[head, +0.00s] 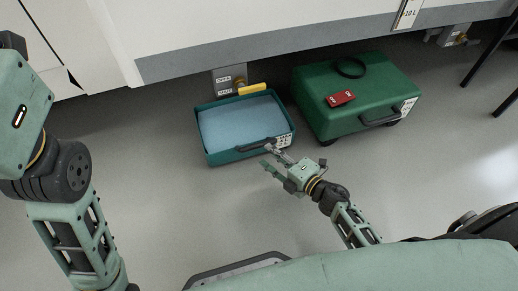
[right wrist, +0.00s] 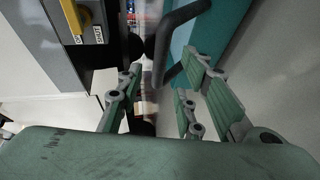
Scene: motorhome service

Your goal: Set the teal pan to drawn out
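The teal pan (head: 207,150) sits on the floor below the motorhome's side, filled with a flat light-blue surface. Its black handle (head: 256,145) is on its near side, by a small label. My right gripper (head: 271,156) is at the pan's near right corner, by the handle. In the right wrist view the gripper (right wrist: 163,95) is open, and the black handle (right wrist: 180,27) shows ahead between its fingers, with the teal pan wall (right wrist: 221,32) behind. I cannot tell whether they touch. My left arm is at the left of the head view; its gripper is out of view.
A green wheeled tank (head: 315,108) stands right of the pan, with a red tag (head: 340,98) and black ring (head: 350,68) on top. A yellow lever (head: 252,89) and marked plate (head: 229,79) are behind the pan. The floor in front is clear.

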